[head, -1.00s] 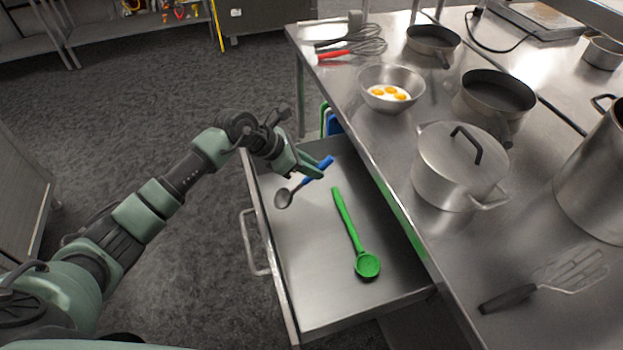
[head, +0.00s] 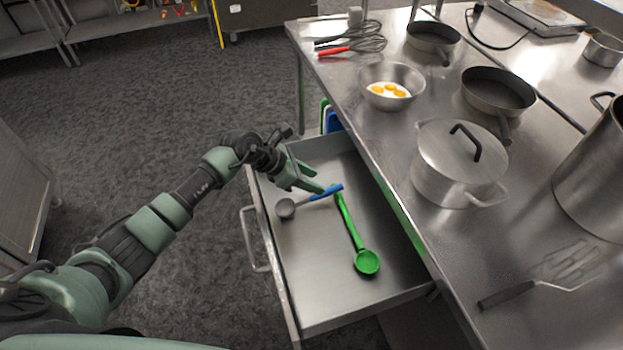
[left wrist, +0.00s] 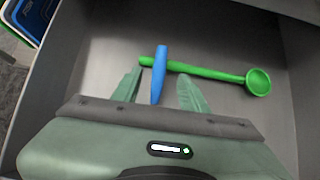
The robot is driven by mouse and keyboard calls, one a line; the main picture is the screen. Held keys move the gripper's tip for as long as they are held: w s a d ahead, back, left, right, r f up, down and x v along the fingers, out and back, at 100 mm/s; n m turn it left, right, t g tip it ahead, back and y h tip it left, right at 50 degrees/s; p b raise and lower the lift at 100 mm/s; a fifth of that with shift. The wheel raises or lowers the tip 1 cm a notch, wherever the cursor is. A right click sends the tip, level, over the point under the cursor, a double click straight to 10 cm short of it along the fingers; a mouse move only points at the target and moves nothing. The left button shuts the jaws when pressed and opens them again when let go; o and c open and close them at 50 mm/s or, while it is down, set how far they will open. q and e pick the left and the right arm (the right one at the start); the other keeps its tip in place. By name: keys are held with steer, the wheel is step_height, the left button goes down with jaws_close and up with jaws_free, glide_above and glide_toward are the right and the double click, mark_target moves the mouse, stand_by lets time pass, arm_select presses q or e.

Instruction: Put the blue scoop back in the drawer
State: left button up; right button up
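The blue scoop (head: 327,192), with a blue handle and a dark grey bowl, lies in the open drawer (head: 320,300). Its handle end overlaps the handle of a green spoon (head: 366,262) in the same drawer. My left gripper (head: 315,178) is low in the drawer, just above the blue handle. In the left wrist view its two fingers (left wrist: 158,92) are spread, with the blue handle (left wrist: 160,72) between them and gaps on both sides. The scoop's bowl is hidden in that view. My right gripper is not in view.
The steel counter (head: 400,165) overhangs the drawer's right side. It carries a lidded pot (head: 450,165), a bowl of eggs (head: 390,88), pans, whisks and a spatula (head: 560,270). The drawer's front and lower middle are bare. Open floor lies to the left.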

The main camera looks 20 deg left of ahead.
arm_select(q)
steer(key=shift+r, duration=0.25)
steer(key=shift+s+a+r, duration=0.1)
steer(key=shift+a+r, duration=0.1)
steer(key=shift+a, duration=0.15)
steer(key=b+v, duration=0.1)
steer(key=v, duration=1)
steer(key=shift+s+b, duration=0.2)
steer(key=shift+b, duration=0.15)
